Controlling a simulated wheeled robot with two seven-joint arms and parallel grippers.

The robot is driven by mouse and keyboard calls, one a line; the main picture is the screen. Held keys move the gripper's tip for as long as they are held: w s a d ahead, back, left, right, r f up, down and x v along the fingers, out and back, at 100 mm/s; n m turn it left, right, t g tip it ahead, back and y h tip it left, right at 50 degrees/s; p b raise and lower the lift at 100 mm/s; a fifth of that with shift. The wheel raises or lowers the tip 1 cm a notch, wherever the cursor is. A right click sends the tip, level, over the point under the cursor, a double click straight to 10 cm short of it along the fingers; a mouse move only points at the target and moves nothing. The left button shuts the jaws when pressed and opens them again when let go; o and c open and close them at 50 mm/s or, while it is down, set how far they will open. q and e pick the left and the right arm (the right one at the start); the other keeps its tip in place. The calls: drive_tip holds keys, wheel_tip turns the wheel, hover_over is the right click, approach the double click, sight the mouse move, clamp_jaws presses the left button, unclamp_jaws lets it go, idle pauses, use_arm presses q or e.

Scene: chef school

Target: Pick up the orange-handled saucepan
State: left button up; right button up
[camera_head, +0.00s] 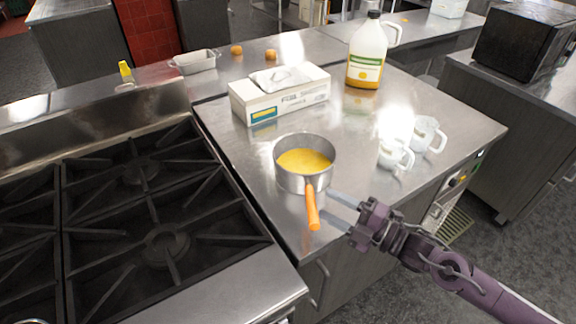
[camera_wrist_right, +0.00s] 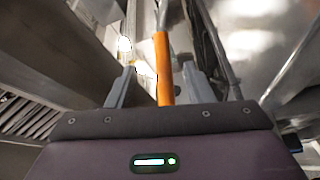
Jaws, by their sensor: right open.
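The saucepan (camera_head: 279,168) stands upright on the steel counter, next to the stove. It is silver and holds a yellow contents (camera_head: 305,161). Its orange handle (camera_head: 312,206) points toward the counter's front edge. My right gripper (camera_head: 328,204) reaches in from the right, with its fingers open beside the handle. In the right wrist view the orange handle (camera_wrist_right: 164,75) appears between the two open fingers (camera_wrist_right: 158,72). I cannot tell whether either finger touches it. My left gripper is not in view.
A gas stove (camera_head: 165,245) borders the counter (camera_head: 235,150) on the left. A foil box (camera_head: 300,97) lies behind the pan, and a large jug (camera_head: 367,50) stands farther back. Two clear glass mugs (camera_head: 396,154) (camera_head: 428,134) stand to the right. Open counter surrounds the pan.

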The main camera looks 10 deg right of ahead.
sight(310, 196)
drive_tip(key=shift+w+a+r, duration=0.2)
drive_tip(key=shift+w+a, duration=0.2)
drive_tip(key=shift+a, duration=0.05)
drive_tip(key=p+x, duration=0.2)
drive_tip(key=x, duration=0.2)
drive_tip(key=shift+w+a+f, duration=0.15)
drive_tip(key=shift+w, duration=0.1)
drive_tip(key=shift+w+a+f, duration=0.1)
drive_tip(key=shift+w+a, duration=0.1)
drive_tip(key=shift+a, duration=0.05)
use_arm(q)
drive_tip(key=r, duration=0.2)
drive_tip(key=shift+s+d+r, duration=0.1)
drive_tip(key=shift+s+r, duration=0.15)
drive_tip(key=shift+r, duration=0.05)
use_arm(e)
drive_tip(key=c, duration=1)
clamp_jaws()
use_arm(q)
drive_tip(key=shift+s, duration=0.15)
